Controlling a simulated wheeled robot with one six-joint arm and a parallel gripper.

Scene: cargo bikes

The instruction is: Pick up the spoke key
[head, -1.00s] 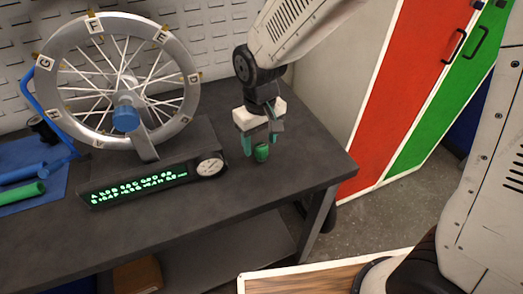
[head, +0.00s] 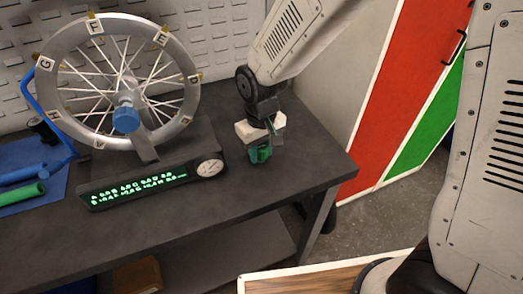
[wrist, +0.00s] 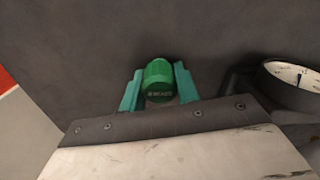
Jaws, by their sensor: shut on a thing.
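The spoke key is a small green ribbed cylinder (wrist: 158,80) with a dark label on its side, seen in the wrist view. My gripper (wrist: 158,88) has a teal finger on each side of it and is shut on it. In the head view my gripper (head: 259,154) is low over the dark bench top, right of the wheel stand. There the spoke key is largely hidden between the fingers. I cannot tell whether it still touches the bench.
A spoked wheel (head: 188,77) with letter tags stands on a truing stand with a green-lit display (head: 138,186) and a round dial (head: 210,167). A blue mat (head: 20,205) with blue and green cylinders lies at the left. The bench's front right is clear.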

